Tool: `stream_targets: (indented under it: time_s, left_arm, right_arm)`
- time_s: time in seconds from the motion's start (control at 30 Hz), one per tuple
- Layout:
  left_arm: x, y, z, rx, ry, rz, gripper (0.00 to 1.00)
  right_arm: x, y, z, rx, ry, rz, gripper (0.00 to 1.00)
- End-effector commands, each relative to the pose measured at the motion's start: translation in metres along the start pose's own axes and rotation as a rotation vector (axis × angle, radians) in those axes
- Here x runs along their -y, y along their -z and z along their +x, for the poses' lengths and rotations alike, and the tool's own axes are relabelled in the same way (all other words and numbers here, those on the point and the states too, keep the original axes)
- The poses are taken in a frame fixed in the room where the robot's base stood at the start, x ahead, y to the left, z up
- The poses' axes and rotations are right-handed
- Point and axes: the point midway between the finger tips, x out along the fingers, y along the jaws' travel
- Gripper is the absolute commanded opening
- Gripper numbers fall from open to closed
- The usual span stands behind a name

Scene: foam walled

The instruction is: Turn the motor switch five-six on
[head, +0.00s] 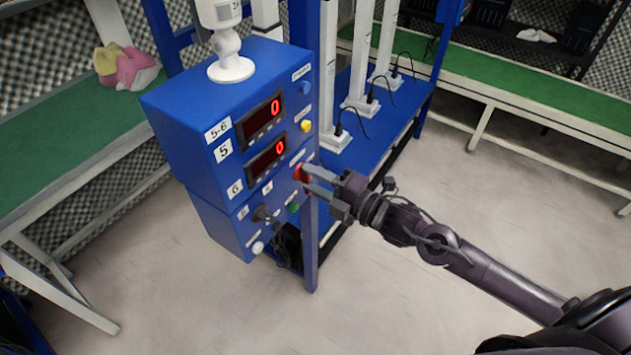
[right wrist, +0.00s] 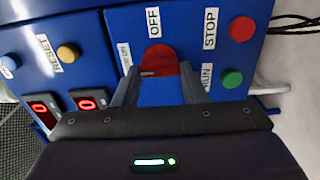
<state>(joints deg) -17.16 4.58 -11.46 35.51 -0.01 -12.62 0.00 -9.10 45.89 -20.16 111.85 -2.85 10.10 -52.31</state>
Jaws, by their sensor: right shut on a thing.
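The blue control box (head: 180,100) bears a "5-6" label and two red displays reading 0. The red switch knob (right wrist: 158,60) is on its panel below an "OFF" label in the right wrist view; it also shows as a bit of red in the head view (head: 299,172). My right gripper (right wrist: 157,80) has its two fingers on either side of the knob and is shut on it. In the head view the right gripper (head: 308,180) reaches the panel's right edge and partly hides the knob. Which way the knob is turned is hard to tell. My left gripper is not in view.
A red button (right wrist: 241,28) by "STOP" and a green button (right wrist: 232,78) sit close right of the knob. A yellow button (right wrist: 67,53) is by "RESET". Green-topped benches (head: 70,140) stand left and back right. The floor in front is clear.

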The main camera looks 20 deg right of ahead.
Motion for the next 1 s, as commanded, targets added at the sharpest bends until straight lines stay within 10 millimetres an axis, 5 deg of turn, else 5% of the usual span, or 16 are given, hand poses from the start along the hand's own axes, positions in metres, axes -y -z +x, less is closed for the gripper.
stream_targets:
  time_s: [0.53,0.57,0.7,1.0]
  left_arm:
    - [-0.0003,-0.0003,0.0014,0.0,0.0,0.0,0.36]
    - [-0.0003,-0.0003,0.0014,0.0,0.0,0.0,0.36]
    - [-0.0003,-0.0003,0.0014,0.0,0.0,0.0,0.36]
    - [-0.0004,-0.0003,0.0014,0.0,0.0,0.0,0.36]
  right_arm:
    - [0.0013,0.0003,-0.0003,-0.001,0.003,-0.025,0.15]
    - [0.0013,0.0003,-0.0003,-0.001,0.003,-0.025,0.41]
    - [0.0011,0.0003,-0.0003,-0.001,0.003,-0.024,0.59]
    - [0.0007,0.0001,-0.0011,0.0,0.002,-0.024,0.6]
